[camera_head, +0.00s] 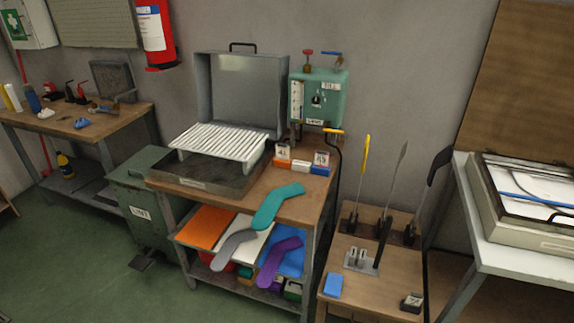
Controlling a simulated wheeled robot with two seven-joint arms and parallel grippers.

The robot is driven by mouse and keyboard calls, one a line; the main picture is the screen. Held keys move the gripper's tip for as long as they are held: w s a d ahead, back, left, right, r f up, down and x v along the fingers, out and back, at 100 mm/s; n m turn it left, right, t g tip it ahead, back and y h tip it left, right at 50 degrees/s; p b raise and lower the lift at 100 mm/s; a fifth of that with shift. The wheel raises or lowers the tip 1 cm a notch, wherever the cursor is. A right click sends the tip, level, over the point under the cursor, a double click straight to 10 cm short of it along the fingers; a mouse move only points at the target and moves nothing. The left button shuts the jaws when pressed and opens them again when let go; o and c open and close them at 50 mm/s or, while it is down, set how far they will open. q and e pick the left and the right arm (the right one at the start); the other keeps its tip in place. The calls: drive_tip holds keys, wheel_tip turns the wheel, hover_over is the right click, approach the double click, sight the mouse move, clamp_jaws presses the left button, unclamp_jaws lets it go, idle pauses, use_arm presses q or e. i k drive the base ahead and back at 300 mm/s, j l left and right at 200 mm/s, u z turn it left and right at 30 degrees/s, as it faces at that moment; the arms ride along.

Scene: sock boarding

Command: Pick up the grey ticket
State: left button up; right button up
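I cannot tell for sure which thing is the grey ticket. Two small pale upright pieces (357,256) stand on a grey plate (372,268) on the low wooden table at the right. Small pale cards with dark marks, a left one (283,152) and a right one (321,158), stand behind the orange, white and blue blocks on the workbench. A grey sock shape (234,248) shows at the bench's front, beside a teal one (277,206) and a purple one (279,261). Neither of my grippers is in view.
The wooden workbench (235,200) carries an open metal press (239,85) with a white slatted rack (220,143). The low table (390,285) holds upright boards, a blue block (333,285) and a small dark block (411,303). Green floor (90,260) is clear at the left.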

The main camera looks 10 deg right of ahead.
sight(414, 299)
drive_tip(key=z, duration=1.5)
